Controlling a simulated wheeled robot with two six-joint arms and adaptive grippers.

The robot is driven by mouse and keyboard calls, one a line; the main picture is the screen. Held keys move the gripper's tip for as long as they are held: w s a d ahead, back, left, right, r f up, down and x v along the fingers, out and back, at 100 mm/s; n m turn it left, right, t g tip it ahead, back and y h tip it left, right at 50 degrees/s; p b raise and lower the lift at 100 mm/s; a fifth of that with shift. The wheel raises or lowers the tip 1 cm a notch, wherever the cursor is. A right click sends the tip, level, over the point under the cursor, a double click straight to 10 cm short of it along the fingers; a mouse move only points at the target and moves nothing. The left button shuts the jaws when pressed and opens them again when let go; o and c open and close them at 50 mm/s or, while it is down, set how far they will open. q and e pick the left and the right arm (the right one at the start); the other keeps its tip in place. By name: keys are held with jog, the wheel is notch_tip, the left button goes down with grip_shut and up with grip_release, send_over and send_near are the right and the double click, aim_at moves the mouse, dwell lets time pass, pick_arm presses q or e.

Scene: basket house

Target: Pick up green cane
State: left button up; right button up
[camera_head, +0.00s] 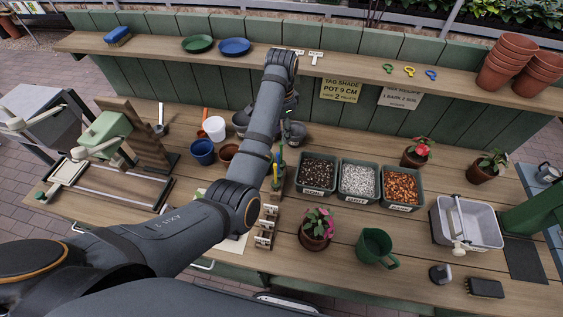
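A slim, upright green piece that looks like the green cane (280,164) stands mid-bench beside a yellow one, just right of my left forearm. The forearm hides part of this group. My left arm reaches in from the lower left, up to a wrist near the back shelf. My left gripper (291,128) hangs below the wrist, partly hidden and dark against dark items, above and behind the canes. Its fingers are not clear, and I see no cane held in it. My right gripper is not in view.
Three labelled bins (359,180) stand right of the canes. A flowering pot (316,230) and a green mug (375,247) stand in front. Blue, white and brown pots (203,151) are left of the forearm. A shelf (350,60) runs along the back.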

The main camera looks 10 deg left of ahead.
aim_at(281, 145)
pick_arm(q)
notch_tip(281, 145, down, 4)
jog(key=b, duration=0.2)
jog(key=shift+b, duration=0.35)
jog(key=shift+w+f+b, duration=0.2)
jog(key=shift+f+b, duration=0.55)
jog(key=shift+f, duration=0.3)
jog(key=f, duration=0.3)
jog(key=shift+s, duration=0.25)
jog(key=shift+w+f, duration=0.1)
jog(key=shift+f, duration=0.1)
grip_shut()
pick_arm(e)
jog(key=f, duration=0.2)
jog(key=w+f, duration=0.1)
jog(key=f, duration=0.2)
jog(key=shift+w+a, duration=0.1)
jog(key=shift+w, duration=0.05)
